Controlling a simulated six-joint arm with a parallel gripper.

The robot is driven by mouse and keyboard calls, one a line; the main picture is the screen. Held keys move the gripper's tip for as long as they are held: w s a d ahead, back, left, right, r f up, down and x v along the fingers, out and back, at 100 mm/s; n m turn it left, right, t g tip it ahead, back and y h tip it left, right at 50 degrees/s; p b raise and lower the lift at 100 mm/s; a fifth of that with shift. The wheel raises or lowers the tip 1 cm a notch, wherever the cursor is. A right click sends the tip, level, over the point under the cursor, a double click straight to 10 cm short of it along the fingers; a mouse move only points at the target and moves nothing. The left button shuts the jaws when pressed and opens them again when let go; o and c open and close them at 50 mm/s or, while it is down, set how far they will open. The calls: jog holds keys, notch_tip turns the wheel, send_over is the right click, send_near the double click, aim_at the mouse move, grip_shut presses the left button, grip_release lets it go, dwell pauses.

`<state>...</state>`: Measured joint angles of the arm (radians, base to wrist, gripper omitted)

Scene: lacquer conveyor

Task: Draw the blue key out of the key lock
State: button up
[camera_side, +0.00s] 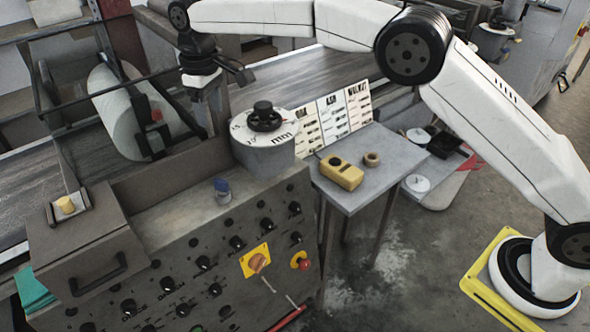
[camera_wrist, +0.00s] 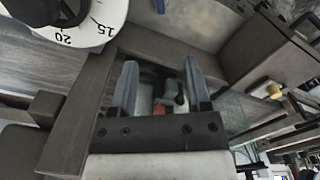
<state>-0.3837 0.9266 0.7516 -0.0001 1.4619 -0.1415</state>
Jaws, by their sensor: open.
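A small blue piece, which looks like the blue key (camera_side: 221,185), stands on top of the control cabinet, left of the round dial. The pale round part under it looks like the key lock (camera_side: 223,196). How deep the key sits cannot be told. My gripper (camera_side: 215,125) is behind and above it in the side view, apart from it and pointing down. In the wrist view my gripper (camera_wrist: 161,80) has its two fingers spread, with nothing held between them.
A grey dial drum (camera_side: 262,150) with a black knob stands close right of the key; the dial also shows in the wrist view (camera_wrist: 88,38). A white roller (camera_side: 118,112) in a dark frame is at left. A side table (camera_side: 372,190) holds a yellow device (camera_side: 341,173).

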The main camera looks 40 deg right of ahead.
send_over(224, 181)
notch_tip(224, 181, down, 12)
dwell(0.3)
jog(key=shift+f, duration=0.15)
jog(key=shift+f, duration=3.75)
grip_shut()
